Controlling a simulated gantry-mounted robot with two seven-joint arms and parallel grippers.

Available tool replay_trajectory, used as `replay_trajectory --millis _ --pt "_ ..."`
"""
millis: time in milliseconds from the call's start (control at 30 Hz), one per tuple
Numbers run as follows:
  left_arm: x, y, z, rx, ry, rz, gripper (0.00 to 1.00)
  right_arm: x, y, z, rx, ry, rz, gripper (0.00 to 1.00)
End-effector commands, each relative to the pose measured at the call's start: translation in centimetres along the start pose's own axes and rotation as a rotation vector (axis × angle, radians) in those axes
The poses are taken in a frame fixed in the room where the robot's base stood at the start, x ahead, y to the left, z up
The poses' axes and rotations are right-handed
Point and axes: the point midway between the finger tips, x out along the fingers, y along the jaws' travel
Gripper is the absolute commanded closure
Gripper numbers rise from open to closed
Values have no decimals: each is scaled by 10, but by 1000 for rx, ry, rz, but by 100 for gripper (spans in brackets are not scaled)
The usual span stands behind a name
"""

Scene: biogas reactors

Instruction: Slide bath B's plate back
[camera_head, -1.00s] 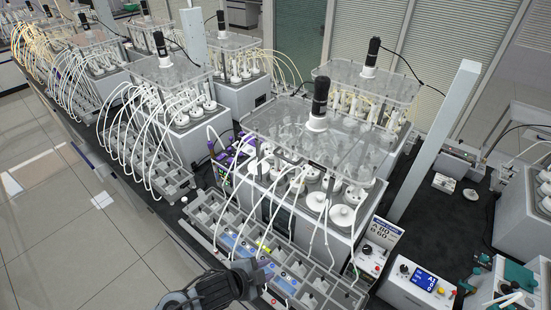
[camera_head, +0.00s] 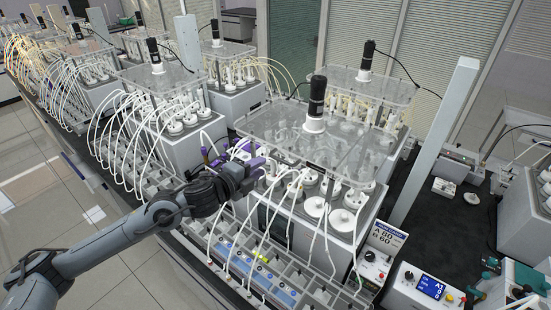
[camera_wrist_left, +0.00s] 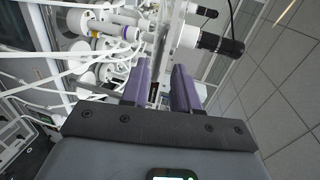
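The nearest bath (camera_head: 285,212) has a clear plate (camera_head: 290,128) over its jars, with a black motor (camera_head: 316,100) standing on it. I cannot read which bath is B. My left gripper (camera_head: 250,152) is at this plate's left side, its arm reaching in from the lower left. In the left wrist view, its two purple fingers (camera_wrist_left: 162,75) are apart. The plate (camera_wrist_left: 172,35) shows there nearly edge-on, in line with the gap between them. I cannot tell whether the fingers touch it.
More baths with clear plates (camera_head: 368,83) and motors stand behind and to the left. White tubes run to a trough rack (camera_head: 285,280) in front. A sign (camera_head: 388,235) and a control box (camera_head: 425,285) stand at the right. A white post (camera_head: 437,145) rises beside the bath.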

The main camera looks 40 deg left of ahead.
Motion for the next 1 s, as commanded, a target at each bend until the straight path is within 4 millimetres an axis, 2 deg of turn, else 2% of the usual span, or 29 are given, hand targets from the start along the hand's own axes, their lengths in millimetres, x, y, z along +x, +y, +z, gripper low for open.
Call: replay_trajectory --millis 600,800,1000 --pt "78 -2 0 -3 -1 -1 70 -19 0 -6 1 1 -1 54" --pt "89 0 -1 0 0 -1 70 -21 2 -7 -3 1 3 54" --pt "90 0 -1 1 0 0 70 -21 2 -6 -6 0 5 54"
